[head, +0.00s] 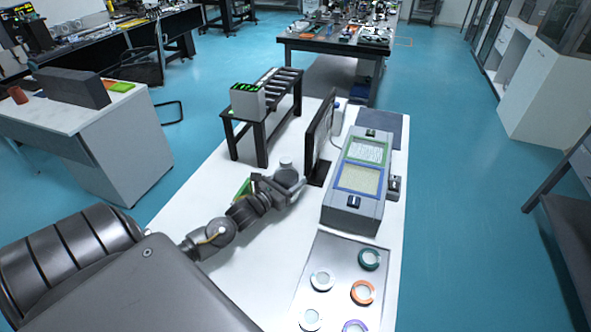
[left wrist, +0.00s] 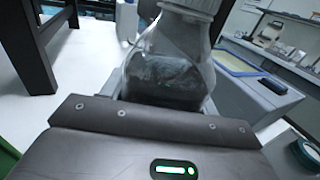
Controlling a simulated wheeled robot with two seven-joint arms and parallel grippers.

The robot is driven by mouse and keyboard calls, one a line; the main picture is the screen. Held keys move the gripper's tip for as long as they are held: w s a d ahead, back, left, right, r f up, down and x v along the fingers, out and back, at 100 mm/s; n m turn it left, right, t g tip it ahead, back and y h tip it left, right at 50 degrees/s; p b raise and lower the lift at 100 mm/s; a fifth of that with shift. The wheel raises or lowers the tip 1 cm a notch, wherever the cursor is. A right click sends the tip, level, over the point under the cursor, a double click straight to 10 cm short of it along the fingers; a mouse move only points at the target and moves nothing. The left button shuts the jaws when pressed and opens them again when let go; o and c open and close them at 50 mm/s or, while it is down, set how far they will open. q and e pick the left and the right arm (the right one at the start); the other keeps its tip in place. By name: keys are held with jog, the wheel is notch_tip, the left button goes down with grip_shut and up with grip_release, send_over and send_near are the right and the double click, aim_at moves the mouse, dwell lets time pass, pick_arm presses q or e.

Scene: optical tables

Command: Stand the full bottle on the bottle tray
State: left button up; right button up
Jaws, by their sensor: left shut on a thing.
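A clear glass bottle with a white cap and dark contents stands out in the left wrist view (left wrist: 165,70). In the head view only the pale top of this bottle (head: 286,162) shows above my left gripper (head: 289,186). My left gripper is shut on the bottle and holds it upright or nearly so over the white table. Whether the bottle's base touches the table is hidden. A flat grey tray (head: 384,124) lies at the table's far right corner; I cannot tell for certain that it is the bottle tray. My right gripper is not in view.
A thin dark screen (head: 318,138) stands just beyond the gripper, with a white bottle (head: 338,120) behind it. A grey two-window box (head: 355,212) is to the right. A metal plate (head: 307,266) with several coloured rings lies nearer. A black roller stand (head: 262,135) is at far left.

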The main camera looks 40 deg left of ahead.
pick_arm(q)
jog(key=shift+w+a, duration=0.2)
jog(key=shift+w, duration=0.4)
jog(key=shift+w+a+r, duration=0.1)
jog(key=shift+w+r, duration=0.05)
jog(key=shift+w, duration=0.1)
jog(key=shift+w+a+r+p, duration=0.1)
jog(key=shift+w+a+p, duration=0.2)
jog(key=shift+w, duration=0.35)
jog(key=shift+w+a+p, duration=0.15)
jog(key=shift+w+p, duration=0.15)
jog(key=shift+w, duration=0.3)
jog(key=shift+w+f, duration=0.15)
jog(key=shift+f, duration=0.8)
jog(key=shift+f, duration=0.1)
